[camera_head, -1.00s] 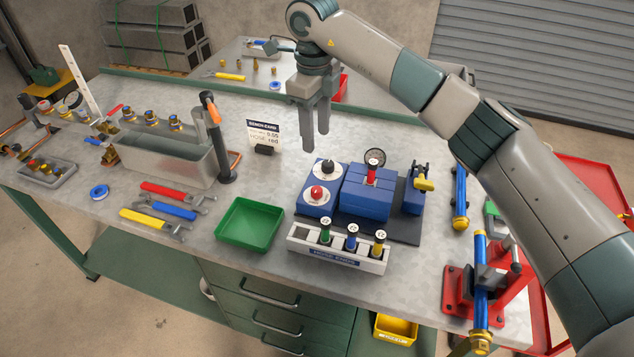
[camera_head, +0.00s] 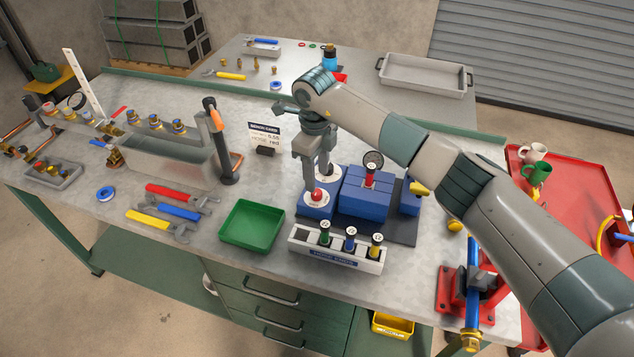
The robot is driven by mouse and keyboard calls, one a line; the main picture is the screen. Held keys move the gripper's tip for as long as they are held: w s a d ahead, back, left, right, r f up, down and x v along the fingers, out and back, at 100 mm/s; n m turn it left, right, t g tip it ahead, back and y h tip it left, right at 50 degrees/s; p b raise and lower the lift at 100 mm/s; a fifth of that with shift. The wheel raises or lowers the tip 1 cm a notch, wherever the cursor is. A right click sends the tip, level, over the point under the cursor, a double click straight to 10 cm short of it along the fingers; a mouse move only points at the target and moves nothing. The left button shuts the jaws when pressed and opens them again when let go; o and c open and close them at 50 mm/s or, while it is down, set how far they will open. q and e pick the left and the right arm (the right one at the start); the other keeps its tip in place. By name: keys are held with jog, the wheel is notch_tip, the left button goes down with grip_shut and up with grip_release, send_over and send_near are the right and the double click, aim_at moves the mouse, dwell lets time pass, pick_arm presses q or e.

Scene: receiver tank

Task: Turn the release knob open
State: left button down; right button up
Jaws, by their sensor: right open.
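A blue unit (camera_head: 367,192) stands on a dark base plate on the bench. On its left side are two white round dials. The front dial carries a red knob (camera_head: 317,195). The rear dial (camera_head: 328,174) is mostly covered by my right gripper, and its black knob is hidden. I cannot tell from a label which is the release knob. My right gripper (camera_head: 316,181) points down over the rear dial with its fingers open, just behind the red knob. Whether the fingers touch anything is not clear. My left gripper is not in view.
A rack of colored plugs (camera_head: 338,250) stands in front of the unit, and a green tray (camera_head: 251,225) to its left. A small sign card (camera_head: 264,137) stands behind left. A red clamp stand (camera_head: 470,285) is at the right front, below my right arm.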

aim_at(317, 192)
jog(key=shift+w+f+p, duration=0.1)
jog(key=shift+f+p, duration=0.75)
jog(key=shift+f, duration=2.15)
jog(key=shift+c, duration=0.6)
jog(key=c, duration=0.9)
